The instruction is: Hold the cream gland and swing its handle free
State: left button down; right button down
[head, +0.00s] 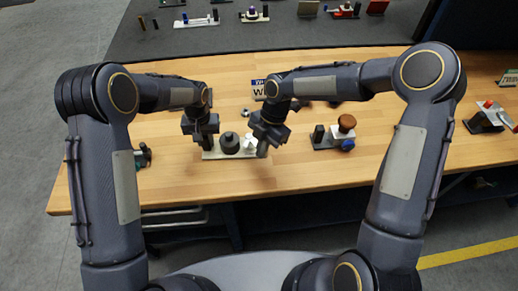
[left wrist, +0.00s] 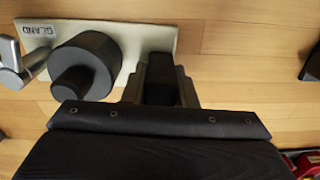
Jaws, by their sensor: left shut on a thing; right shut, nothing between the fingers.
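The cream gland is a pale plate (head: 225,153) on the wooden bench. It carries a dark round stepped body (head: 229,143) and a pale grey lever-like part (head: 249,141) near its right end. In the left wrist view the plate (left wrist: 120,33) has a label, the dark body (left wrist: 85,65) and the grey handle (left wrist: 12,60) at the left edge. My left gripper (left wrist: 160,80) is shut on a black upright block at the plate's end. My right gripper (head: 263,150) is shut and empty beside the grey part; I cannot tell if they touch.
A dark-based fixture with brown and blue knobs (head: 343,137) stands to the right. A small green-and-dark fixture (head: 143,155) is at the left bench edge, and a red-and-grey one (head: 489,118) at far right. Bare bench lies in front of the plate.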

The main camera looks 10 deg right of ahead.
pick_arm(q)
jog(key=shift+s+a+f, duration=0.1)
jog(key=shift+s+f, duration=0.15)
jog(key=shift+f, duration=0.05)
pick_arm(e)
jog(key=shift+d, duration=0.1)
jog(key=v, duration=1)
jog(key=shift+w, duration=0.1)
pick_arm(q)
jog(key=c, duration=1.5)
grip_release()
jog(key=o, duration=0.4)
jog(key=shift+w, duration=0.2)
jog(key=shift+r, duration=0.15)
jog(key=shift+r, duration=0.1)
